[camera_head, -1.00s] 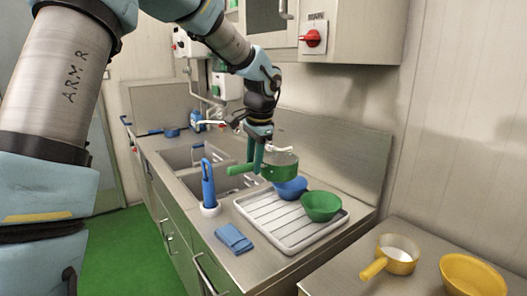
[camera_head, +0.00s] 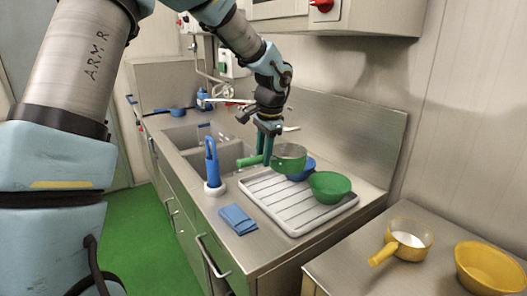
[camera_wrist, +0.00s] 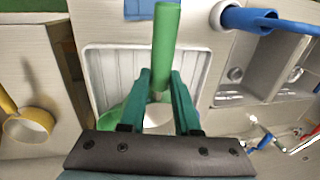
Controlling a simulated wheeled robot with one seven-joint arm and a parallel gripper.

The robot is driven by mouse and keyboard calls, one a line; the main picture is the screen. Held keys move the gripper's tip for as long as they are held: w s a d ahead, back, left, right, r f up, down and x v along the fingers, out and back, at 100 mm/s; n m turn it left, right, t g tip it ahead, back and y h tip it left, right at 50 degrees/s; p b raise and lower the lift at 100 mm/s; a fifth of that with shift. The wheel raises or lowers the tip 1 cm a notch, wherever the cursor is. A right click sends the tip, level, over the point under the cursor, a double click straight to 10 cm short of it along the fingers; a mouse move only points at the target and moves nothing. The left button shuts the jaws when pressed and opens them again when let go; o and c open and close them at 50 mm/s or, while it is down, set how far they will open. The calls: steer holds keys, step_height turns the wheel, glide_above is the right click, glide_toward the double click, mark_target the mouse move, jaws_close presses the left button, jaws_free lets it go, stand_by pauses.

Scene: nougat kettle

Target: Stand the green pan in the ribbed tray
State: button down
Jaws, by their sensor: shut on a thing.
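The green pan (camera_head: 289,162) is in my gripper (camera_head: 267,157), its long handle pointing left in the head view. My gripper's teal fingers are shut on the handle (camera_wrist: 163,45), which shows between them in the wrist view. The pan looks level and held above the back of the ribbed tray (camera_head: 283,213); the gap below it is hard to judge. The white tray, also in the wrist view (camera_wrist: 104,72), lies on the steel drainer. A green bowl (camera_head: 329,188) is in its back right part. A blue bowl (camera_head: 306,172) is partly hidden behind the pan.
A blue brush (camera_head: 212,165) stands in a white holder left of the tray. A folded blue cloth (camera_head: 238,218) lies in front of it. The tray's front ribs are bare. A yellow pan (camera_head: 409,239) and yellow bowl (camera_head: 488,268) are on the right counter.

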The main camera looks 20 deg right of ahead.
steer(key=shift+f+b, duration=4.75)
steer(key=shift+f, duration=1.6)
steer(key=shift+f, duration=0.4)
steer(key=c, duration=0.5)
jaws_free()
steer(key=shift+c, duration=0.2)
step_height(320, 180, up, 11)
steer(key=s+b, duration=0.2)
steer(key=shift+d+f, duration=0.2)
